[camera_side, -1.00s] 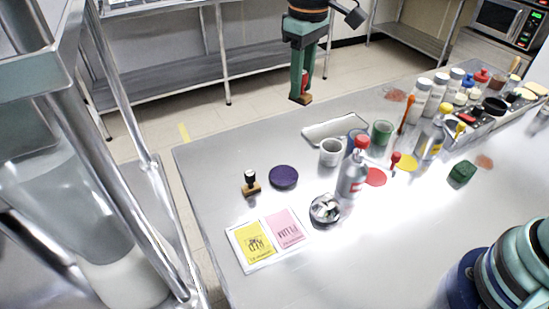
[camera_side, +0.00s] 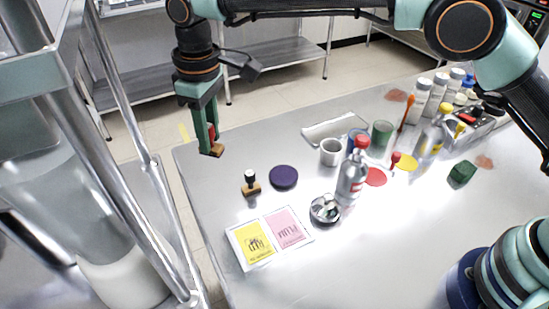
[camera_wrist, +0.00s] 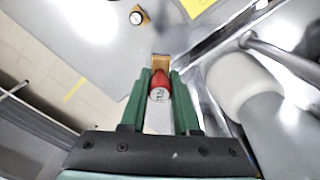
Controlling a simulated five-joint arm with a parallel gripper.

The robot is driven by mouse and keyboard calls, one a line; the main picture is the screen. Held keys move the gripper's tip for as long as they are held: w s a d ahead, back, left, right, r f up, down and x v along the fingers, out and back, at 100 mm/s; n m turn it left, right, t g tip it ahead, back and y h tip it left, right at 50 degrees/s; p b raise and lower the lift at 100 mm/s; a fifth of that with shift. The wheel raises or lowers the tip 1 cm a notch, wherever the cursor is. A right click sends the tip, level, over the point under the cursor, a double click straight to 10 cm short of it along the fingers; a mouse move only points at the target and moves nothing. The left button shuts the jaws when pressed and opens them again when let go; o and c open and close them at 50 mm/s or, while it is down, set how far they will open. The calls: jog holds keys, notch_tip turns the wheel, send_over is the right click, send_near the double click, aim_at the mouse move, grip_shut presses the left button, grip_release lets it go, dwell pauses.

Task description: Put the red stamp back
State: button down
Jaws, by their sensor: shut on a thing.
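My gripper (camera_side: 208,140) hangs above the far left corner of the metal table and points down. It is shut on the red stamp (camera_side: 217,150), which has a red handle and a wooden base below the fingertips. In the wrist view the red stamp (camera_wrist: 160,84) sits between the green fingers of my gripper (camera_wrist: 161,78). A black-handled stamp (camera_side: 251,188) with a wooden base stands on the table, nearer than my gripper. A dark purple round pad (camera_side: 283,177) lies beside it. A red disc (camera_side: 376,177) and a yellow disc (camera_side: 409,165) lie further right.
A white-edged tray (camera_side: 262,262) holds a yellow and a pink card. A metal bowl (camera_side: 325,209), a grey bottle with a red cap (camera_side: 352,178), a white cup (camera_side: 331,153) and a green cup (camera_side: 382,133) stand mid-table. A long shallow tray (camera_side: 333,129) lies at the back.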

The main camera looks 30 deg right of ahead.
notch_tip(320, 180, down, 15)
jog(key=shift+f, duration=0.1)
dwell(0.4)
jog(key=shift+f, duration=0.1)
jog(key=c, duration=0.6)
grip_release()
jog(key=shift+c, duration=0.2)
